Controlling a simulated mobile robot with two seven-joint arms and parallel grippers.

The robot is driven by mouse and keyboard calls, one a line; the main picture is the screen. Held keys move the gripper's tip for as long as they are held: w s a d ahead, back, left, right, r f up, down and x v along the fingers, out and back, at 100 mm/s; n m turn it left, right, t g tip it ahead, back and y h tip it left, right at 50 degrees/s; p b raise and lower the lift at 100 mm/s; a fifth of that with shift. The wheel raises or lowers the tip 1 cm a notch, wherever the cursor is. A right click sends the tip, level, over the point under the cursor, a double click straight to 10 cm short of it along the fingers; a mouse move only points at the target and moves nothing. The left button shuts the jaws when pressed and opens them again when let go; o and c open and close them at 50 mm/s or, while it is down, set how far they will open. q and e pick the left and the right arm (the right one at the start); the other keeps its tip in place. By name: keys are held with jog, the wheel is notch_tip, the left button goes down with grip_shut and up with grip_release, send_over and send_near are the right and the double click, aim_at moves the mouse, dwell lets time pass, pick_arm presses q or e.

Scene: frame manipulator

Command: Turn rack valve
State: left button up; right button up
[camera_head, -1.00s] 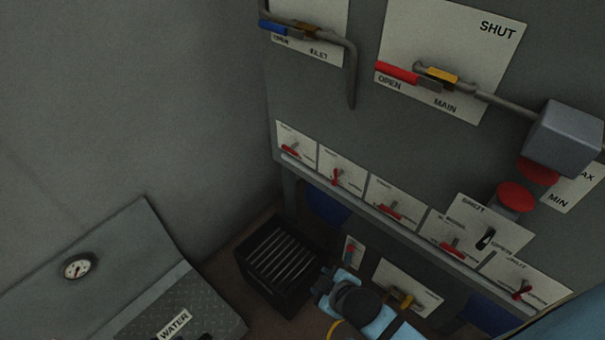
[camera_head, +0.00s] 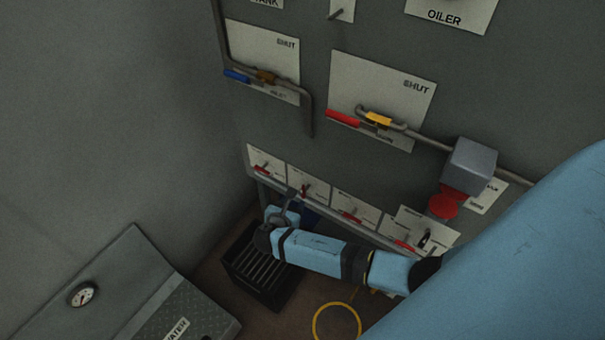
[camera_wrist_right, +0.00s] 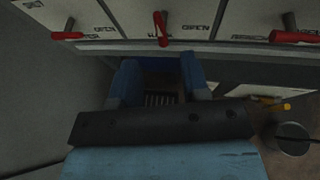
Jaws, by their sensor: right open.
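A row of small valves with red handles sits on white labels along the rack's lower edge. In the head view I see the leftmost red handle (camera_head: 262,169), the second red handle (camera_head: 304,191), a third (camera_head: 350,216) and a fourth (camera_head: 403,245). My right gripper (camera_head: 288,203) is just in front of and below the second valve. In the right wrist view, my right gripper (camera_wrist_right: 161,78) is open with nothing between its fingers. The upright red handle (camera_wrist_right: 160,29) is above the fingertips, apart from them. Which valve the task means cannot be told. My left gripper is out of view.
Above the row are larger valves with a blue handle (camera_head: 237,76) and a red handle (camera_head: 342,118), plus a grey box (camera_head: 470,165). A black slatted crate (camera_head: 262,280) stands below my right arm. A box with a gauge (camera_head: 83,295) stands at lower left.

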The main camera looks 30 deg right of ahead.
aim_at(302, 192)
jog(key=x, duration=0.9)
jog(key=shift+w+d+f, duration=0.15)
jog(key=shift+d+f, duration=0.05)
jog(key=shift+d, duration=0.1)
grip_shut()
